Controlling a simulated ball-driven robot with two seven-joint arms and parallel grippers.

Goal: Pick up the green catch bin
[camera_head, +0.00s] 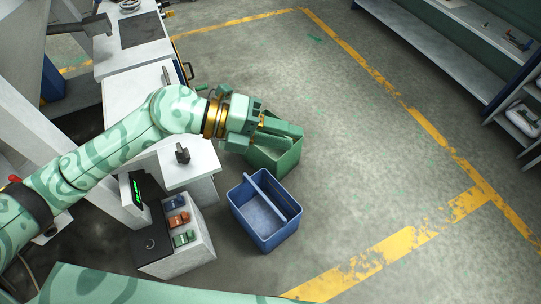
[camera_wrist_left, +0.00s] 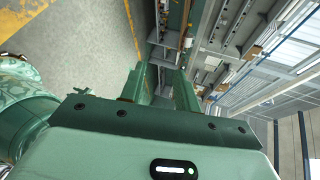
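The green catch bin (camera_head: 276,161) stands on the floor near the middle of the head view, just behind the blue bin. My left gripper (camera_head: 283,133) overlaps its far part and hides much of its rim and inside. I cannot tell whether the gripper touches the bin or is above it. In the left wrist view, the two fingers of my left gripper (camera_wrist_left: 162,88) stand apart with a clear gap and nothing visible between them. The bin cannot be made out in that view. My right gripper is not in view.
A blue bin (camera_head: 265,234) with a handle bar stands close in front of the green one. A white machine (camera_head: 188,160) and a cabinet with small coloured items (camera_head: 200,246) are to the left. Open floor lies right, with yellow lines and shelving (camera_head: 450,40) beyond.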

